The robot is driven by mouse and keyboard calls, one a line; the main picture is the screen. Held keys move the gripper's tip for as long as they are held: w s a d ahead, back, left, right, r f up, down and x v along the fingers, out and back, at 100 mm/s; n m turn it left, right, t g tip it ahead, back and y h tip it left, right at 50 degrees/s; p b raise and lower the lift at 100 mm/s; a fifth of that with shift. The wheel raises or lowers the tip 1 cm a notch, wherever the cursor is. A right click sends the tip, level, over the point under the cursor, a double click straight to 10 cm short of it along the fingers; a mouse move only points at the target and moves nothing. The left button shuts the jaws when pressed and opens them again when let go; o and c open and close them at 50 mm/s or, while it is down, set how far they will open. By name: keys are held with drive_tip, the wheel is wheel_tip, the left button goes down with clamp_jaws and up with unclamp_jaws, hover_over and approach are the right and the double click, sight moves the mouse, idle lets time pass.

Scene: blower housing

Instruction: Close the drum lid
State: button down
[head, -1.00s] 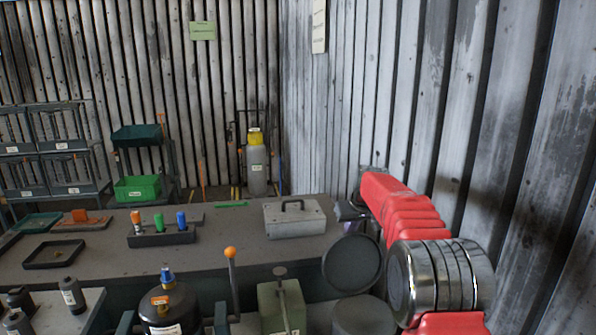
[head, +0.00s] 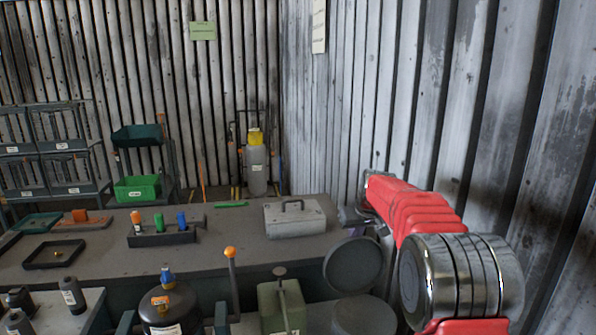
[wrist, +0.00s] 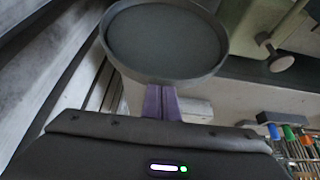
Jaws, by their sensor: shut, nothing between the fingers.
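The drum lid (head: 355,265) is a dark grey round disc, raised and tilted open above the drum. The grey drum (head: 365,315) stands below it, cut off by the lower picture edge. In the wrist view the lid (wrist: 165,42) shows as a rimmed disc at the top middle. My gripper (wrist: 162,88) shows there as two purple fingers, shut together and empty. Their tips are at the lid's near rim; I cannot tell whether they touch it. In the head view my gripper is small, behind the lid's upper edge, and partly hidden by my red arm.
A green canister (head: 282,308) and a lever with an orange knob (head: 231,270) stand left of the drum. A grey toolbox (head: 295,218) sits on the bench behind. A corrugated wall (head: 480,120) is close on the right.

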drive_tip(key=shift+s+d+f, duration=0.15)
drive_tip(key=shift+s, duration=0.55)
drive_tip(key=shift+s+d+f, duration=0.15)
drive_tip(key=shift+s, duration=0.55)
drive_tip(key=shift+s+d+f, duration=0.15)
drive_tip(key=shift+s, duration=0.55)
approach(355, 253)
drive_tip(key=shift+w+a+r, duration=0.1)
drive_tip(key=shift+w+r, duration=0.2)
drive_tip(key=shift+r, duration=0.25)
drive_tip(key=shift+w+r, duration=0.35)
drive_tip(key=shift+r, duration=0.15)
drive_tip(key=s+f+m+g, duration=0.1)
drive_tip(key=s+f, duration=0.2)
drive_tip(key=f, duration=0.1)
drive_tip(key=s+a+r+m+t+h, duration=0.1)
drive_tip(key=s+a, duration=0.1)
drive_tip(key=s, duration=3.8)
drive_tip(key=shift+s+a, duration=0.15)
drive_tip(key=shift+s, duration=0.2)
